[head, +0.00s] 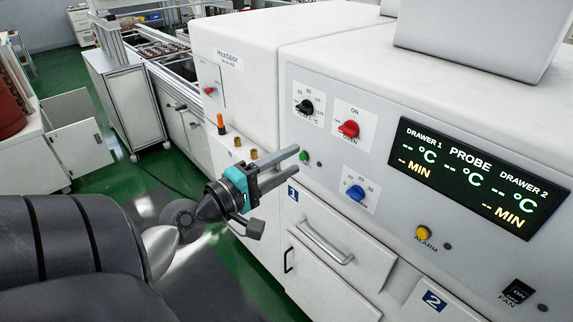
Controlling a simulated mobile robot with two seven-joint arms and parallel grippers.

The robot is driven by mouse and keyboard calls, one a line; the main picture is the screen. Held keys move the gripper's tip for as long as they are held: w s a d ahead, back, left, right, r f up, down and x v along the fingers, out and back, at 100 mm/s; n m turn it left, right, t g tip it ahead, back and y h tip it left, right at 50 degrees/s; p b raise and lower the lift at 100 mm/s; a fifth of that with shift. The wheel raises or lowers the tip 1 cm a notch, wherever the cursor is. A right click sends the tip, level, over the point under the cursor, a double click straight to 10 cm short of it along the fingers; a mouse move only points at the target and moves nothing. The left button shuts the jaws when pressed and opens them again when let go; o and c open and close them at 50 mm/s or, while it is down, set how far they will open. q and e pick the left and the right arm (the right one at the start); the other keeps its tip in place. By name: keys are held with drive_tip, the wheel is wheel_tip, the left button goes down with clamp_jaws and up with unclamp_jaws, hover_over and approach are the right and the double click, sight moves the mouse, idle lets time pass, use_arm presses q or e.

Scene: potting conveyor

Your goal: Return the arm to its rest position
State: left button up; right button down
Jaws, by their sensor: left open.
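My left arm comes in from the lower left of the head view, with a black padded section and a teal-and-black wrist. My left gripper (292,165) is open and empty, with its grey fingers pointing right. The fingers appear in front of the white oven (330,190), close to its green button (303,156). I cannot tell whether they touch the panel. My right gripper does not show.
The oven panel carries a black knob (305,107), a red knob (348,129), a blue knob (355,192) and a lit display (477,178). Drawer 1 (335,235) looks closed below my gripper.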

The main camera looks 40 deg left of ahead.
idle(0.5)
use_arm(q)
wheel_tip(320, 180, down, 21)
drive_tip(key=a+m+g+y+b, duration=0.1)
drive_tip(key=a+g+y+b, duration=0.1)
drive_tip(key=g+b, duration=0.2)
drive_tip(key=s+d+f+m+g+b, duration=0.1)
drive_tip(key=s+f+m+g, duration=0.15)
drive_tip(key=f, duration=0.55)
drive_tip(key=s+d+f+m+g+b, duration=0.1)
drive_tip(key=s+d+f+b, duration=0.15)
drive_tip(key=f, duration=0.55)
drive_tip(key=s+d+f+m+g+b, duration=0.1)
drive_tip(key=s+f+m, duration=0.15)
drive_tip(key=f, duration=0.55)
drive_tip(key=s+d+f+m+g+b, duration=0.2)
drive_tip(key=s+d+f+m, duration=0.2)
drive_tip(key=s+f, duration=0.4)
drive_tip(key=s+d+f+m+g+b, duration=0.3)
drive_tip(key=s+d+f+m, duration=0.1)
drive_tip(key=s+f, duration=0.4)
drive_tip(key=s+d+f+m+g+b, duration=0.2)
drive_tip(key=s+d+f+m+g, duration=0.1)
drive_tip(key=s+f, duration=0.6)
drive_tip(key=shift+d+f+m, duration=0.65)
drive_tip(key=shift+f+m, duration=0.15)
drive_tip(key=shift+f, duration=0.1)
drive_tip(key=shift+g, duration=0.25)
